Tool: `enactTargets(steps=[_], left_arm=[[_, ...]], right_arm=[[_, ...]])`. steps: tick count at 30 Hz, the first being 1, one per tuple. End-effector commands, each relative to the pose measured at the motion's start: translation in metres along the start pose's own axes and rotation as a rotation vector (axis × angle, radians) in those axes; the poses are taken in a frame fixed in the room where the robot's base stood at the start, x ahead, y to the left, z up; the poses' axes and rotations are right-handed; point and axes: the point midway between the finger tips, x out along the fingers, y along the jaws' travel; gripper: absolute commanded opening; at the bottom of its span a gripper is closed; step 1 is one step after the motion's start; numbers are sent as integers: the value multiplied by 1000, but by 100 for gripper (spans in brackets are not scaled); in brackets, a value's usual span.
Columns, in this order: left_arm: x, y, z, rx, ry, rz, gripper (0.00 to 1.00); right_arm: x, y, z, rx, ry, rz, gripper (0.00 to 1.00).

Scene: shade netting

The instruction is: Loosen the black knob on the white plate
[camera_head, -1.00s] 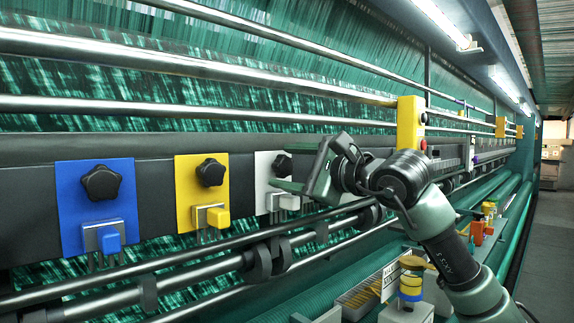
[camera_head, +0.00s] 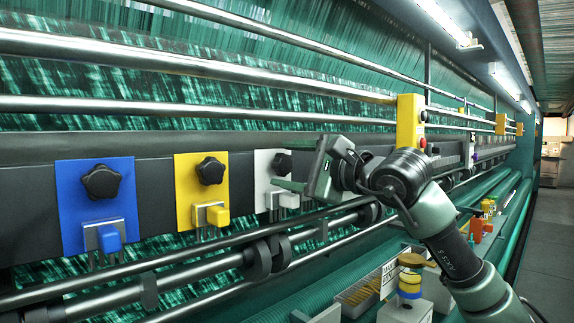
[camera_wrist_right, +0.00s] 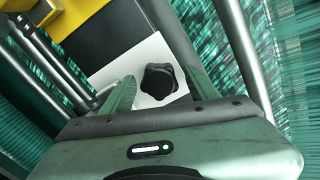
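The white plate (camera_head: 262,171) is mounted on the dark beam, right of the yellow plate. Its black star-shaped knob (camera_head: 282,164) is partly covered by my right gripper (camera_head: 289,165) in the head view. In the right wrist view the knob (camera_wrist_right: 158,81) shows whole on the white plate (camera_wrist_right: 115,72). My right gripper is open, with one finger on each side of the knob in that view. Gaps show between the fingers and the knob, so I see no contact. A white block (camera_head: 289,200) sits at the plate's lower part. My left gripper is not in view.
A blue plate (camera_head: 70,190) and a yellow plate (camera_head: 186,185) with black knobs are to the left. A yellow bracket (camera_head: 405,122) stands to the right. Metal bars run above and below the plates. A tray (camera_head: 358,294) and yellow spools lie lower right.

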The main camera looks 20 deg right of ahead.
Motion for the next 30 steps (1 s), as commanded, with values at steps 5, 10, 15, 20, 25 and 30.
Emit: enactTargets(steps=[5, 10, 15, 20, 25, 30], left_arm=[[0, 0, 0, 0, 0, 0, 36], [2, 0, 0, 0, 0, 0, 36], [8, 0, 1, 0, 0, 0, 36], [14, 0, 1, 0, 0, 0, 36], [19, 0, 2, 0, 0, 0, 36], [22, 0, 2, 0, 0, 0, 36]], right_arm=[[0, 0, 0, 2, 0, 0, 59], [-3, 1, 0, 2, 0, 0, 59], [-15, 1, -2, 2, 2, -1, 59], [-28, 2, -1, 2, 1, -1, 59], [-41, 1, 0, 2, -1, -2, 59], [-50, 1, 0, 2, 1, 0, 59]])
